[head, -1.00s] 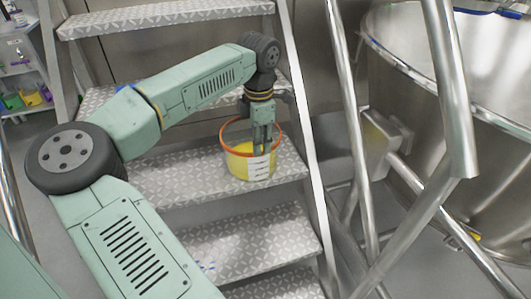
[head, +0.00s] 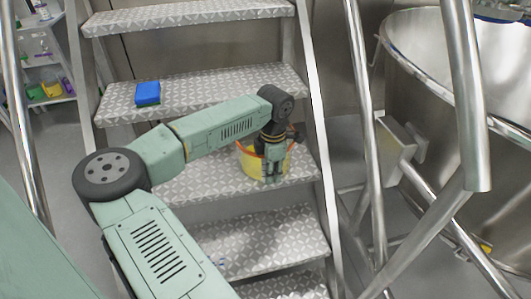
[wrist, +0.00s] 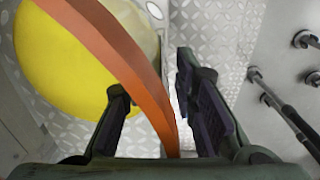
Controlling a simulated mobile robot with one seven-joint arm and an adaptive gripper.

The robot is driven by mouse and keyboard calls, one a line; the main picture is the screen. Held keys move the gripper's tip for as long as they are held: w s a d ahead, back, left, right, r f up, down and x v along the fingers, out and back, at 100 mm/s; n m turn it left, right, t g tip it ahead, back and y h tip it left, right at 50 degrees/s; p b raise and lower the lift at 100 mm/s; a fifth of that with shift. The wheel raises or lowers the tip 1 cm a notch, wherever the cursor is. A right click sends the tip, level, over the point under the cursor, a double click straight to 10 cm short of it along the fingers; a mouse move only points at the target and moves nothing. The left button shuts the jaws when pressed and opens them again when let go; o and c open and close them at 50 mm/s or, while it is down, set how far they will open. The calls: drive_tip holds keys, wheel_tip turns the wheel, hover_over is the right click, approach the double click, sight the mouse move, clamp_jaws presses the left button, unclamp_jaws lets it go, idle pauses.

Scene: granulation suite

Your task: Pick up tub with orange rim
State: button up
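The tub with the orange rim (head: 250,163) is yellow and stands upright on a patterned metal step. My gripper (head: 273,179) points down at its near side and covers part of its wall and rim. In the wrist view, the orange rim (wrist: 112,48) runs between the two fingers of my gripper (wrist: 152,78), with yellow (wrist: 62,58) filling the space to its left. The fingers are apart, one on each side of the rim. I cannot tell whether either finger touches the tub.
A blue block (head: 148,94) lies on the step above. A metal handrail (head: 361,130) rises right of the stairs, before a large steel vessel (head: 430,95). A shelf with small bins (head: 45,90) stands at the far left.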

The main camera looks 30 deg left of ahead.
drive_tip(key=shift+c, duration=0.2)
clamp_jaws()
idle(0.9)
